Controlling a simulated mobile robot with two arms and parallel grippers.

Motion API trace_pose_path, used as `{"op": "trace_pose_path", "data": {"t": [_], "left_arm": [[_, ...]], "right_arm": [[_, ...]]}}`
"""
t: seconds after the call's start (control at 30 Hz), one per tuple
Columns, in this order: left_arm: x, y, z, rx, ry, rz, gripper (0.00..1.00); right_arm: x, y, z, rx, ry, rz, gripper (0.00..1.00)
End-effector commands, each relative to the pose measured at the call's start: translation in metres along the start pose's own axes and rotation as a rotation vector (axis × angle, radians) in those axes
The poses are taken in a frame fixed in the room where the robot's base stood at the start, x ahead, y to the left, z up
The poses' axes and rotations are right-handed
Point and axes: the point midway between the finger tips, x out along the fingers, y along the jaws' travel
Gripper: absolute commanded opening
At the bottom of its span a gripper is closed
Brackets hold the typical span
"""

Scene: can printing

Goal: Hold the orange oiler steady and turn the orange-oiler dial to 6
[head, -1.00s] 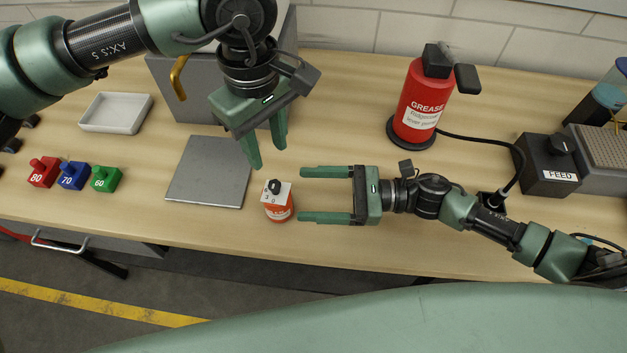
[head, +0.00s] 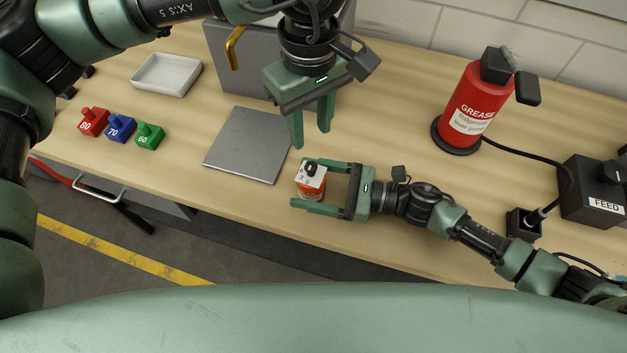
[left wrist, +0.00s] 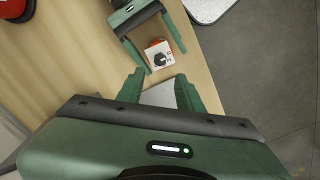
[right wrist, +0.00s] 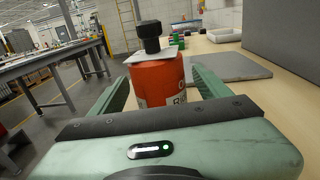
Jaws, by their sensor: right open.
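The orange oiler (head: 311,190) stands upright near the table's front edge, with a white marked plate and a black dial (head: 310,168) on top. My right gripper (head: 299,186) is open around the oiler, a finger on either side. The right wrist view shows the oiler (right wrist: 160,82) between the fingers, its dial (right wrist: 149,37) above them. My left gripper (head: 312,137) is open and empty, pointing down above and behind the oiler. The left wrist view shows the oiler's dial (left wrist: 160,59) just beyond the left fingertips. The dial's setting is too small to read.
A grey plate (head: 246,146) lies left of the oiler. Red, blue and green numbered blocks (head: 120,129) and a white tray (head: 167,75) are farther left. A red grease pump (head: 473,105) and a FEED box (head: 594,190) stand to the right.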

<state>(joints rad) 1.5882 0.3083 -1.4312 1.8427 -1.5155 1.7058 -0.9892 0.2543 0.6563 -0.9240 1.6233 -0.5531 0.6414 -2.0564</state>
Motion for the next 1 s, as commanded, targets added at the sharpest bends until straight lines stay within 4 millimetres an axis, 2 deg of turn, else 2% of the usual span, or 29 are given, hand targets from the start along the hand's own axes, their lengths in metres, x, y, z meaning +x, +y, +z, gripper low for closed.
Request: {"op": "trace_pose_path", "data": {"t": [0.03,0.2,0.3,0.33,0.37,0.47,0.57,0.8,0.9,1.0], "left_arm": [[0.0,0.0,0.0,0.0,0.0,0.0,0.36],[0.0,0.0,0.0,0.0,0.0,0.0,0.36],[0.0,0.0,0.0,0.0,0.0,0.0,0.36],[0.0,0.0,0.0,0.0,0.0,0.0,0.42],[0.0,0.0,0.0,0.0,-0.002,0.0,0.43],[0.002,0.001,0.002,-0.002,-0.035,0.002,0.43],[0.008,0.002,0.01,-0.005,-0.138,0.006,0.43],[0.023,0.006,0.028,-0.05,-0.612,0.082,0.43],[0.027,0.007,0.025,-0.096,-0.815,0.15,0.43],[0.032,0.006,0.013,-0.162,-0.997,0.232,0.43]], "right_arm": [[0.0,0.0,0.0,0.0,0.0,0.0,0.72],[0.0,0.0,0.0,0.0,0.0,0.0,0.25],[0.0,0.0,0.0,0.0,0.0,0.0,0.0],[0.0,0.0,0.0,0.0,0.0,0.0,0.0],[0.0,0.0,0.0,0.0,0.0,0.0,0.0],[0.0,0.0,0.0,0.001,0.0,0.0,0.0],[0.0,0.0,0.0,0.0,0.0,0.0,0.0],[0.0,0.0,0.0,0.0,-0.001,0.0,0.0],[0.0,0.0,0.0,0.0,-0.001,0.0,0.0],[0.0,0.0,0.0,0.0,-0.001,0.0,0.0]]}}
